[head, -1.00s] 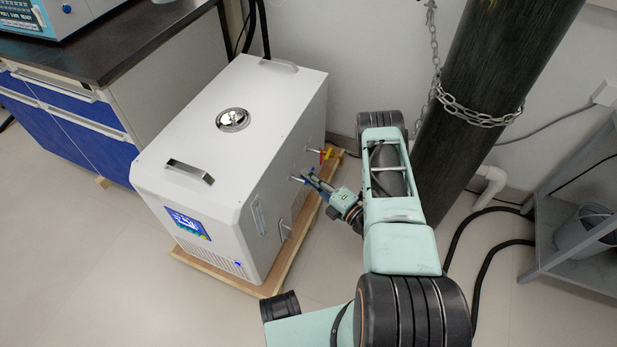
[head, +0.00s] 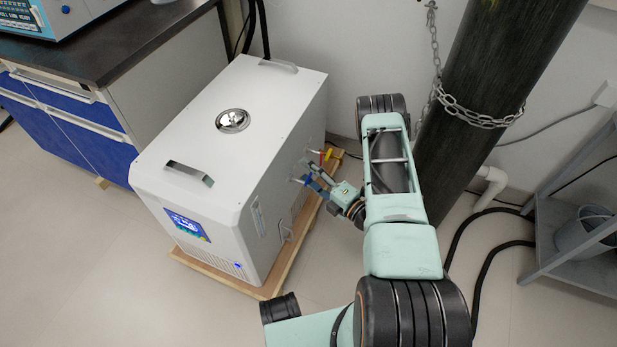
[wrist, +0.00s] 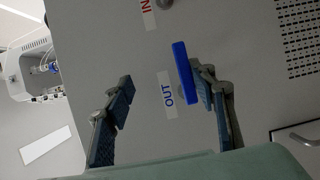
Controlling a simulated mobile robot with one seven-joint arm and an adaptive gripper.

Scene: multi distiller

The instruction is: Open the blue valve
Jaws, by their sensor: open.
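The blue valve (head: 303,180) is on the right side of the white machine (head: 235,140). In the wrist view its long blue handle (wrist: 184,72) stands nearly upright, slightly tilted, beside the "OUT" label (wrist: 167,95). My gripper (head: 314,178) is at the valve with its fingers spread. In the wrist view, my gripper (wrist: 162,78) has the handle between its fingers, close against the right finger and well apart from the left one. Whether the right finger touches the handle I cannot tell. The valve body behind the handle is hidden.
A red-and-yellow valve (head: 326,154) sits farther back on the same side. An "IN" label (wrist: 147,12) shows near the wrist view's top. A dark cylinder with a chain (head: 480,110) and a grey shelf (head: 550,235) stand right. Floor in front is clear.

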